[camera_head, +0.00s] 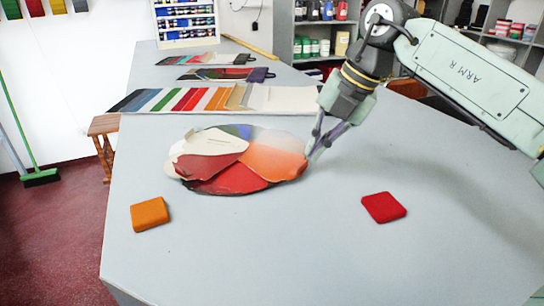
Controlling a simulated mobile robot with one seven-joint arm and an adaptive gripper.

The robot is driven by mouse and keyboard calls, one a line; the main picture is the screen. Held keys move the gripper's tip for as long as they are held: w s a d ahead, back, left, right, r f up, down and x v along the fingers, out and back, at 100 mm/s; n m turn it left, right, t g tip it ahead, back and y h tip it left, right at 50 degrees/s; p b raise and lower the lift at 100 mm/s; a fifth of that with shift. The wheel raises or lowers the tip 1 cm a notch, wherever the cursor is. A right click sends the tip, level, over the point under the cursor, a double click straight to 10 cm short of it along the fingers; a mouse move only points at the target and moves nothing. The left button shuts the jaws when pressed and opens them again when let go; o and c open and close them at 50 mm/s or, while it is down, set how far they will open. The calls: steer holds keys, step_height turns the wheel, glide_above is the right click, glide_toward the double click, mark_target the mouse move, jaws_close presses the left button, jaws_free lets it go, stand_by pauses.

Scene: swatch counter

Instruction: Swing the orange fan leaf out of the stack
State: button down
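The stack is a round, fanned pile of leaves lying on the grey counter. Its orange fan leaf (272,162) spreads to the right, fading from pale peach to deeper orange. Red leaves (222,178) lie at the front, cream leaves (205,142) at the left, and blue and green ones (240,131) show at the back. My gripper (311,153) comes down from the upper right, with its fingertips at the right edge of the orange leaf. I cannot tell whether the fingers touch or pinch the leaf.
An orange square block (150,214) lies at the front left of the counter (250,255), and a red square block (383,207) at the front right. A long multicoloured swatch strip (180,99) lies behind the stack, with more swatch cards (215,74) farther back. The front middle is clear.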

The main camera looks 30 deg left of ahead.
mark_target(300, 168)
steer(key=shift+s+d+f+m+t+b, duration=0.1)
steer(key=shift+s+m+t+b, duration=0.2)
steer(key=shift+s+m+b, duration=0.55)
steer(key=shift+s+n, duration=0.2)
steer(key=shift+n, duration=0.05)
steer(key=shift+s+f+m+t+b, duration=0.15)
steer(key=shift+s+m+b, duration=0.15)
steer(key=shift+s+b, duration=0.15)
steer(key=shift+s+f+m+t+b, duration=0.15)
steer(key=shift+s+m+b, duration=0.15)
steer(key=shift+s, duration=0.2)
steer(key=shift+s+r+m, duration=0.2)
steer(key=shift+s+m, duration=0.3)
steer(key=shift+s, duration=0.25)
steer(key=shift+s+a+m+t, duration=0.3)
steer(key=shift+s+m, duration=0.3)
steer(key=shift+s, duration=0.2)
steer(key=shift+s+a+m+t, duration=0.2)
steer(key=shift+s+m+t, duration=0.1)
steer(key=shift+s+m, duration=0.4)
steer(key=shift+r, duration=0.1)
steer(key=shift+s, duration=0.1)
